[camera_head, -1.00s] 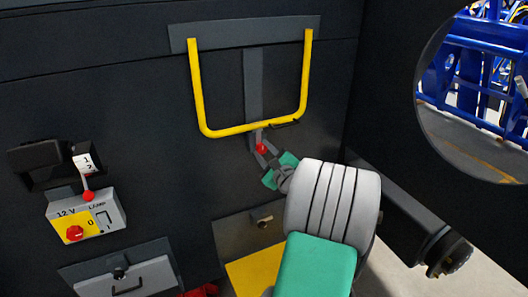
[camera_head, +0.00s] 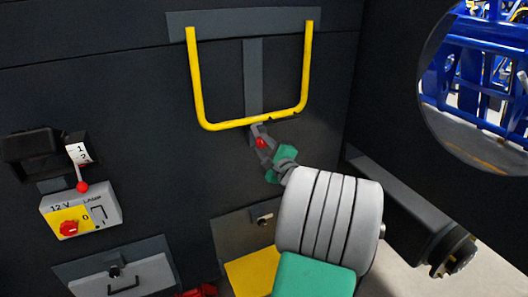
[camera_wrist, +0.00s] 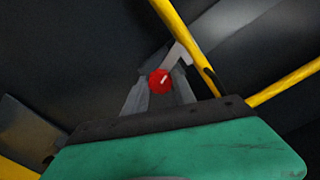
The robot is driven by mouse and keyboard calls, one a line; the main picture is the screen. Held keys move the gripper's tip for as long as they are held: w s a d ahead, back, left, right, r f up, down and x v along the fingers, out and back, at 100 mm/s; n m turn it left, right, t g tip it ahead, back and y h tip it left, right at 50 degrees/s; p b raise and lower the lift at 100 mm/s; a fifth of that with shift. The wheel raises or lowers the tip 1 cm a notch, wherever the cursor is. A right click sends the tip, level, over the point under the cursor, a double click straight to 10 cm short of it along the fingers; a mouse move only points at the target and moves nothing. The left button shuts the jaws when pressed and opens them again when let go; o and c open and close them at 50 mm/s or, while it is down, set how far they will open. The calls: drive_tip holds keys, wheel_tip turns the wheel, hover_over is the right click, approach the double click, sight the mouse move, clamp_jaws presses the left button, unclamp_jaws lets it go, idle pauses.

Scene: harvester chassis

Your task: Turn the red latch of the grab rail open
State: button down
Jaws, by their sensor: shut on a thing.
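The yellow U-shaped grab rail (camera_head: 198,85) hangs on the dark wall, its crossbar at the bottom. The small red latch (camera_head: 262,143) is just below the crossbar, left of my arm. It also shows in the wrist view as a red knob (camera_wrist: 160,82) with a pale mark, beside a grey piece that reaches the yellow rail (camera_wrist: 180,30). My gripper (camera_head: 261,141) is at the latch, its grey fingers on either side of the red part and shut on it. The wrist view shows the fingers meeting at the knob; their exact contact is partly hidden.
A 12 V switch box (camera_head: 98,212) with red knobs is on the wall at the left. Below are a grey drawer front (camera_head: 150,275) and a yellow panel (camera_head: 252,270). A dark side wall with a round opening stands at the right.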

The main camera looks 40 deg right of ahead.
drive_tip(key=n+b, duration=0.4)
drive_tip(key=b, duration=0.1)
drive_tip(key=shift+f+n, duration=0.3)
drive_tip(key=shift+f, duration=0.1)
drive_tip(key=n+b, duration=0.3)
drive_tip(key=b, duration=0.2)
drive_tip(key=shift+f+n+b, duration=0.1)
drive_tip(key=shift+n+b, duration=0.3)
drive_tip(key=n+b, duration=0.3)
drive_tip(key=b, duration=0.1)
drive_tip(key=shift+b, duration=0.35)
drive_tip(key=n+b, duration=0.2)
drive_tip(key=b, duration=0.1)
drive_tip(key=shift+r+n, duration=0.25)
drive_tip(key=shift+n, duration=0.05)
drive_tip(key=shift+r, duration=0.1)
drive_tip(key=c, duration=1)
unclamp_jaws()
drive_tip(key=shift+c, duration=0.2)
